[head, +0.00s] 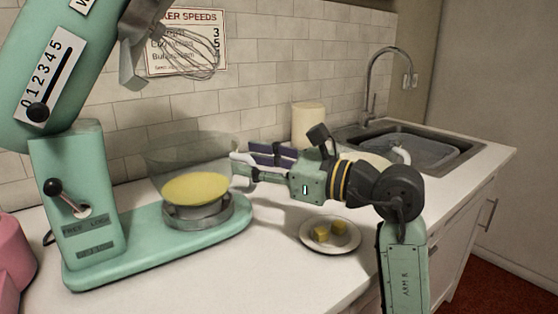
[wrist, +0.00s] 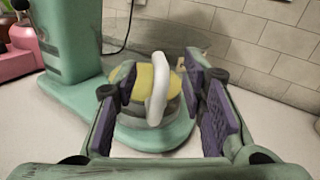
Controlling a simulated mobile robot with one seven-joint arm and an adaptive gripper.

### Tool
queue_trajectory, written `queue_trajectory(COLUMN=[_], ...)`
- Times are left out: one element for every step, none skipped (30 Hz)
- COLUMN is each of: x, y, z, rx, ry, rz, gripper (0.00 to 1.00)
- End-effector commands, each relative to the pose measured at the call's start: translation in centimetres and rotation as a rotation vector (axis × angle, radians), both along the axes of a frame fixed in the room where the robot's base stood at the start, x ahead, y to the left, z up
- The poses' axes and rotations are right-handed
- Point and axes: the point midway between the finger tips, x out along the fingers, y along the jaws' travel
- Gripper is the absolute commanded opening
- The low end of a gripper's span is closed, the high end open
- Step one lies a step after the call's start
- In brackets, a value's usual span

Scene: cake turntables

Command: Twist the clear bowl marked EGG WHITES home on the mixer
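The clear bowl (head: 160,152) holds something yellow and stands on the round seat (head: 200,217) of the green mixer (head: 150,246). No EGG WHITES marking is legible. Its white handle (wrist: 158,92) points toward my gripper. My gripper (head: 250,167) is at the bowl's right side. In the wrist view my gripper (wrist: 162,95) has its two purple-padded fingers spread, one on each side of the handle, with gaps visible on both sides. The mixer head is tilted up, with the whisk (head: 190,57) above the bowl. The bowl's locking features are hidden.
A plate (head: 346,243) with yellow cubes lies on the counter below my arm. A cream cylinder (head: 308,123) stands behind my gripper, and a sink (head: 420,146) is at the right. A pink object (head: 12,262) stands left of the mixer.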

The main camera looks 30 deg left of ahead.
Motion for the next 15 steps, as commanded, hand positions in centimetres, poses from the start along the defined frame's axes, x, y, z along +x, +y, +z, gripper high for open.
queue_trajectory(x=[-0.1, 0.0, -0.1, -0.1, -0.1, -0.1, -0.1, -0.1, 0.0, 0.0, 0.0, 0.0, 0.0, 0.0, -0.1], y=[0.6, 0.9, 1.2, 1.4, 1.5, 1.6, 1.7, 1.7, 1.8, 1.8, 1.8, 1.8, 1.8, 1.8, 1.8], z=[0.1, 0.1, 0.1, 0.1, 0.1, 0.0, 0.0, 0.0, 0.0, 0.0, 0.0, 0.0, 0.0, 0.0, 0.0], rx=[0.000, 0.000, 0.001, 0.001, 0.001, 0.001, 0.001, 0.001, 0.001, 0.001, 0.001, 0.001, 0.001, 0.001, 0.001], ry=[0.001, 0.001, 0.001, 0.001, 0.001, 0.000, 0.000, 0.000, 0.000, 0.000, 0.000, 0.000, 0.000, 0.000, 0.000], rz=[0.002, 0.001, 0.001, 0.001, 0.001, 0.000, -0.001, -0.001, -0.001, -0.002, -0.002, -0.002, -0.001, -0.001, -0.001], gripper=[0.38, 0.38, 0.38, 0.38, 0.38, 0.38, 0.38, 0.38, 0.38, 0.38, 0.38, 0.38, 0.38, 0.38, 0.37])
